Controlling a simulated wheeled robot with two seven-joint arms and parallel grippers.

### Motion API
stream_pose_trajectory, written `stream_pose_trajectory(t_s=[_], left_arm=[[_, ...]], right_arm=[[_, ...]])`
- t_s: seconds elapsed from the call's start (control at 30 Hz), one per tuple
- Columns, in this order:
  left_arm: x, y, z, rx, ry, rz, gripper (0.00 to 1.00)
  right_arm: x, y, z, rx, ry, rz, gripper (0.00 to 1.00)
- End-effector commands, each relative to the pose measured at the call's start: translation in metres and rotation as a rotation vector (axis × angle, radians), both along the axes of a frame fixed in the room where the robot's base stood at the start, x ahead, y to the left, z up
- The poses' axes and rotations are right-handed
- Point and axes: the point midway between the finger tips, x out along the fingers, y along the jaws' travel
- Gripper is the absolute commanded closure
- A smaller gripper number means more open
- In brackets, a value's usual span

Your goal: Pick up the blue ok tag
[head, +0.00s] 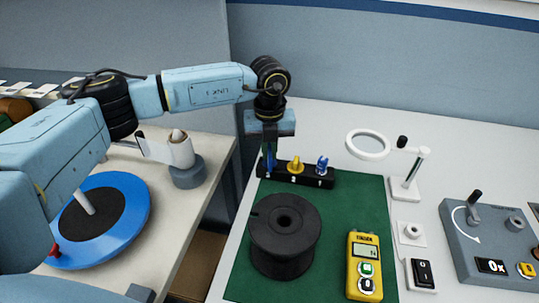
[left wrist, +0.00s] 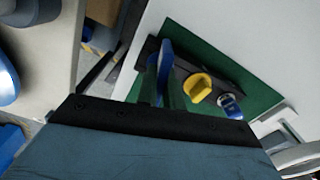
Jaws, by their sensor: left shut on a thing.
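A black rack (head: 295,177) stands at the back edge of the green mat, with tags upright in it. My left gripper (head: 269,158) points down at the rack's left end and is shut on a blue tag (head: 270,166). In the left wrist view this blue tag (left wrist: 166,52) shows edge-on between the fingers, so its marking is hidden. I cannot tell whether it is clear of its slot. A yellow tag (head: 296,165) stands in the middle of the rack. A second blue tag (head: 322,165) with a white mark stands at the right end.
A black spool (head: 284,236) and a yellow meter (head: 365,265) are on the green mat (head: 372,208). A magnifier (head: 368,145) on a stand, a switch (head: 421,273) and a grey crank box (head: 492,245) are to the right. A blue disc (head: 135,205) is on the left table.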

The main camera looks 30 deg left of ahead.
Motion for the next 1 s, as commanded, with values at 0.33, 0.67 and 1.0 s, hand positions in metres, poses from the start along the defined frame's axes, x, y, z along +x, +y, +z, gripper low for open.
stream_pose_trajectory(t_s=[0.33,0.67,1.0], left_arm=[[0.001,0.000,0.032,0.000,-0.004,0.000,1.00],[0.000,0.000,0.090,0.000,-0.001,-0.001,1.00],[0.000,0.000,0.101,0.000,-0.001,-0.001,1.00]], right_arm=[[0.000,0.000,0.001,0.000,0.001,0.000,0.55],[0.000,0.000,0.001,0.000,0.001,0.000,0.55],[0.000,0.000,0.001,0.000,0.001,0.000,0.55]])
